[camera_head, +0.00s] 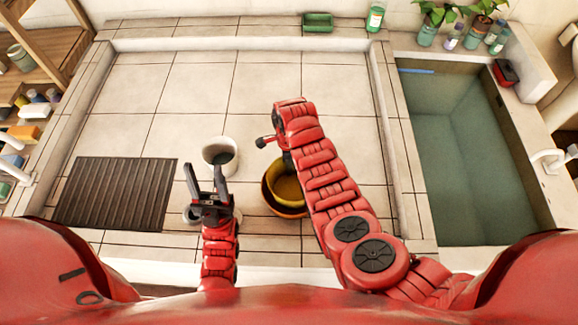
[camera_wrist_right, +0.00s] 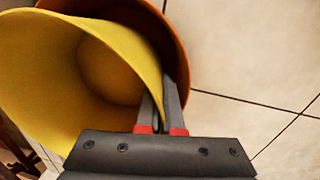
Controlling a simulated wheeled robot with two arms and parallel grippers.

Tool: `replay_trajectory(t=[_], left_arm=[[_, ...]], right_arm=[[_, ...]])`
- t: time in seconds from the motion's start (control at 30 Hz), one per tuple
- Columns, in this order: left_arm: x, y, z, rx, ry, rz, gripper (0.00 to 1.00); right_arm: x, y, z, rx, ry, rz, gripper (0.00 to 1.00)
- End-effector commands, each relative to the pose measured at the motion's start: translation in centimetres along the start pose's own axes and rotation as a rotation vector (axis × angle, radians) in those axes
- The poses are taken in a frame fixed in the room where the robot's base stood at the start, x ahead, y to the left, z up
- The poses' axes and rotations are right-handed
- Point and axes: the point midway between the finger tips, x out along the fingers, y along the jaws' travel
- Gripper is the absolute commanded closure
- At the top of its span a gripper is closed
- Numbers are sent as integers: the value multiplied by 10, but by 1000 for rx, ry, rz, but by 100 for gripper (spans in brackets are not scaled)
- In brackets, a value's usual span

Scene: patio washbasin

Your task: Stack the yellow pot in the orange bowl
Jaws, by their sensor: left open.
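The yellow pot (camera_head: 287,188) shows inside the outline of the orange bowl (camera_head: 268,201) in the head view, partly hidden by my right arm. In the right wrist view the yellow pot (camera_wrist_right: 50,75) is tilted and large, with the orange bowl (camera_wrist_right: 178,40) behind it. My right gripper (camera_wrist_right: 160,95) is shut on the yellow pot's wall near the rim. I cannot tell whether the pot rests on the bowl's bottom. My left gripper (camera_head: 206,180) is open and empty, left of the bowl and in front of a white pot.
The white pot (camera_head: 214,148) stands behind my left gripper; another pale round thing is partly hidden under it. A dark ribbed mat (camera_head: 115,193) lies at left. A water-filled basin (camera_head: 460,150) is at right. A green tray (camera_head: 318,22) sits on the back ledge. The tiles behind are clear.

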Motion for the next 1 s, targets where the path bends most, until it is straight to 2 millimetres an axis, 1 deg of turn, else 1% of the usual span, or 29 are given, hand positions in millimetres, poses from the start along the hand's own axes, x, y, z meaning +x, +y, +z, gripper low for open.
replay_trajectory(t=[0.33, 0.47, 0.5, 0.53, 0.57, 0.8, 0.9, 0.97, 1.0], left_arm=[[-6, 0, 1, 0, 0, 0, 50], [-6, 0, 1, 0, 0, 0, 50], [-6, 0, 1, 0, 0, 0, 50], [-6, 0, 1, 0, 0, 0, 50], [-6, 0, 1, 0, 0, 0, 50], [-6, 0, 1, 0, 0, 0, 50], [-3, 0, 0, 0, 0, 0, 50], [1, 0, 0, 0, 0, 0, 50], [4, 0, -1, 0, 0, 0, 50]], right_arm=[[12, -1, 0, 1, 1, 4, 100], [12, -1, 0, 0, 1, 2, 100], [12, -1, 0, 0, 1, 2, 92], [12, -1, 0, 0, 1, 2, 86], [12, -1, 0, 0, 1, 2, 84], [12, -1, 0, 0, 1, 2, 84], [8, -1, 0, 0, 0, 1, 84], [1, 0, 0, 0, 0, -1, 84], [-5, 0, 0, -1, 0, -4, 84]])
